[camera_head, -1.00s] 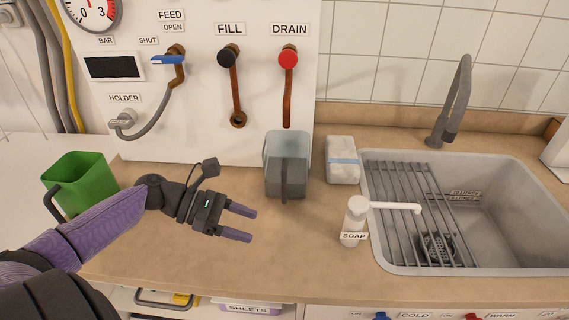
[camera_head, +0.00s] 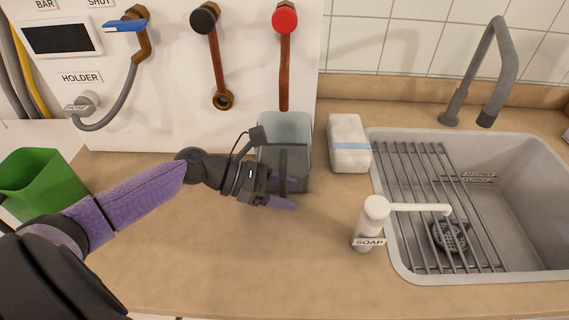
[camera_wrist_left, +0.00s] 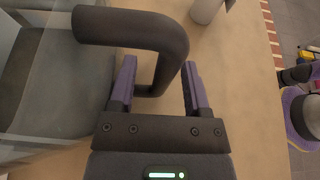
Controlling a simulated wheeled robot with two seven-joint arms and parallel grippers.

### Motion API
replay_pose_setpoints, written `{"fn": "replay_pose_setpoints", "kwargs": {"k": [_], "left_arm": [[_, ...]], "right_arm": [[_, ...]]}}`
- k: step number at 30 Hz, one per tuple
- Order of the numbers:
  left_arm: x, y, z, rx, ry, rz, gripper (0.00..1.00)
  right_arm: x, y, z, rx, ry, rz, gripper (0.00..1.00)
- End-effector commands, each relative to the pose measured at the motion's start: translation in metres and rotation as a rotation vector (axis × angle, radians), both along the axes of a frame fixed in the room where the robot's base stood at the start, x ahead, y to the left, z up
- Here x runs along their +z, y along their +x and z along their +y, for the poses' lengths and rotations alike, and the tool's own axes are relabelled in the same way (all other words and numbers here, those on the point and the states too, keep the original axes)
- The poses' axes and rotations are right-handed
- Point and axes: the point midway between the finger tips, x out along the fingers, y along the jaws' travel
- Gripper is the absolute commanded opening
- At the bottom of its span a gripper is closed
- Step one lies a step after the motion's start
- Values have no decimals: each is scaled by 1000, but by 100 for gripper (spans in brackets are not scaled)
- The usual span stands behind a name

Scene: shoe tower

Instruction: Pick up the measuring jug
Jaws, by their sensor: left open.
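The measuring jug (camera_head: 297,128) is a grey, see-through vessel standing upright on the counter against the white panel. Its dark handle (camera_head: 283,165) faces the front. My left gripper (camera_head: 298,195) is open at the jug's front, by the handle. In the left wrist view, the handle (camera_wrist_left: 135,28) arches over and passes down between the two purple fingers (camera_wrist_left: 158,75), with a gap to the finger on the right. The jug's body (camera_wrist_left: 62,85) fills the left of that view. My right gripper is not in view.
A wrapped white block (camera_head: 347,135) stands right of the jug. A soap dispenser (camera_head: 368,225) stands at the sink's (camera_head: 535,190) near left. A green container (camera_head: 40,180) is far left. Pipes with black and red knobs (camera_head: 284,18) hang above. The front counter is clear.

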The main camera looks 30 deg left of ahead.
Motion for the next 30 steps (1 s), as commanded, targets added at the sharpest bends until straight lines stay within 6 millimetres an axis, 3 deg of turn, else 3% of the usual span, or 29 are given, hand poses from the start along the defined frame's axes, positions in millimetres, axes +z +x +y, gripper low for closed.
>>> {"fn": "replay_pose_setpoints", "kwargs": {"k": [3, 9, 11, 18, 30], "left_arm": [[-6, 7, -11, 0, 0, -1, 62], [-6, 8, -12, 0, 0, 0, 62], [-6, 8, -12, 0, 0, 0, 51], [-6, 7, -12, 0, 0, 0, 0], [-6, 7, -12, 0, 0, 1, 0]], "right_arm": [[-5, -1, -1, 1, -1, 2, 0], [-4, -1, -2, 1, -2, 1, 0], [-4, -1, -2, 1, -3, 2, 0], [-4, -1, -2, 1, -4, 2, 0], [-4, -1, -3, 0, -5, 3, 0]]}}
